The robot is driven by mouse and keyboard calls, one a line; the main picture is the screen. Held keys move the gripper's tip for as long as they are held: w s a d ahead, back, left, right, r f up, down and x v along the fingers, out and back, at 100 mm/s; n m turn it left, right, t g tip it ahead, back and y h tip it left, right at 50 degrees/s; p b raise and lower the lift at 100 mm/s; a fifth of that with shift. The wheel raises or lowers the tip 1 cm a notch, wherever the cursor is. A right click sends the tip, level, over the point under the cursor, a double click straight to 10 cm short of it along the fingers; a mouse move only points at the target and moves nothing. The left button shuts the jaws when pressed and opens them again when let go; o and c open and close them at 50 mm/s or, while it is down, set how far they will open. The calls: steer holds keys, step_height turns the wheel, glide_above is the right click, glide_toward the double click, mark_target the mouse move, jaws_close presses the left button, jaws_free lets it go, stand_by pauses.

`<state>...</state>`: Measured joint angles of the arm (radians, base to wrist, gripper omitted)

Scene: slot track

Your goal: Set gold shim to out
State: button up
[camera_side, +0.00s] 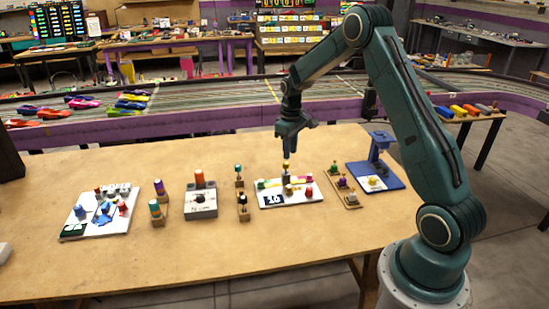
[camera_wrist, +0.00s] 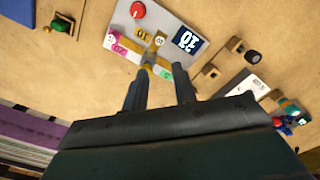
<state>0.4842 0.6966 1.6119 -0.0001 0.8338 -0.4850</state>
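A white board (camera_side: 270,203) lies on the table below my gripper and carries a dark number plate, a red knob and coloured end labels. It also shows at the top of the wrist view (camera_wrist: 122,28), with a pink label (camera_wrist: 117,43) and a green label (camera_wrist: 166,75) at opposite ends. A gold piece (camera_wrist: 150,57) stands on the board between the labels. I take it for the gold shim, though its exact setting cannot be told. My gripper (camera_wrist: 162,78) is open and empty, its fingers pointing toward the board. In the side view my gripper (camera_side: 290,148) hangs above the board, apart from it.
A grey box with an orange knob (camera_side: 199,178) and small wooden blocks stand left of the board. A wooden strip with knobs (camera_side: 342,187) and a blue stand (camera_side: 380,150) are close on the right. The table front (camera_side: 200,255) is clear.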

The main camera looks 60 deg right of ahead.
mark_target(289, 186)
steer(key=shift+f, duration=0.15)
step_height(289, 186, down, 14)
steer(key=shift+r, duration=0.25)
stand_by(0.6)
jaws_close()
